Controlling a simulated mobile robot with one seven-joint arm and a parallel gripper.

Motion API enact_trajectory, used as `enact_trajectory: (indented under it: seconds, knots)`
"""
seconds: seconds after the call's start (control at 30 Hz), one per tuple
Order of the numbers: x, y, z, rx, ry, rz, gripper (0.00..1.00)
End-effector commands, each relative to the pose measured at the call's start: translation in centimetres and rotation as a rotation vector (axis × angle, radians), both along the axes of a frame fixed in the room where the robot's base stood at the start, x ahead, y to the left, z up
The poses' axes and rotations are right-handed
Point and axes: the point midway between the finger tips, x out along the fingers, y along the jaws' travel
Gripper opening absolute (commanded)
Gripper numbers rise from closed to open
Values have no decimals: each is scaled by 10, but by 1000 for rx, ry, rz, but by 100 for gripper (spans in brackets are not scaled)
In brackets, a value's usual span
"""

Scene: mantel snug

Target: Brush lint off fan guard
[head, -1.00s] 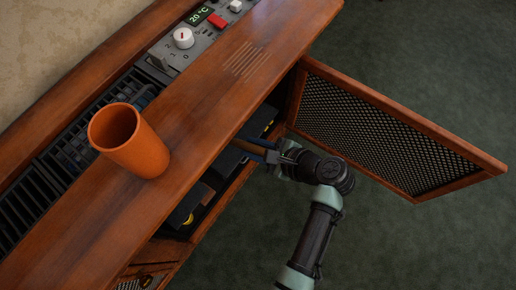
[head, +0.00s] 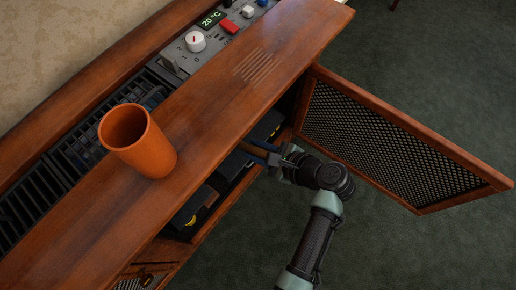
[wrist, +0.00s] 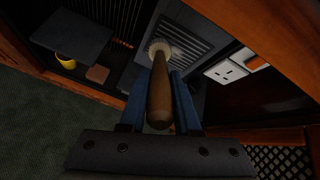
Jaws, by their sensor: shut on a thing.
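My gripper (wrist: 160,100) has its two blue fingers shut on the wooden handle of a brush (wrist: 160,90). The brush's pale round bristle end (wrist: 160,48) points away from me, into the cabinet. A dark slatted grille, which looks like the fan guard (wrist: 188,42), lies just beyond the bristles. I cannot tell whether the bristles touch it, and no lint can be made out. In the head view my gripper (head: 270,154) reaches into the open cabinet front. The brush's far end is hidden there under the wooden top.
A mesh-panelled door (head: 390,140) stands open at the right. An orange cup (head: 140,142) stands on the wooden top (head: 215,110). A white socket (wrist: 228,72) is inside at the right. A yellow object (wrist: 66,61) sits on the left. The overhanging top limits room above.

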Motion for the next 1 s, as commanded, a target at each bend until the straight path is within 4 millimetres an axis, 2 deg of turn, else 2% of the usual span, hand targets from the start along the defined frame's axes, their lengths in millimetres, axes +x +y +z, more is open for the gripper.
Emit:
enact_trajectory:
  seconds: [0.2,1.0]
  knots:
    - [3,0,1,0,-1,0,0]
    - [46,-33,0,-1,-3,-1,0]
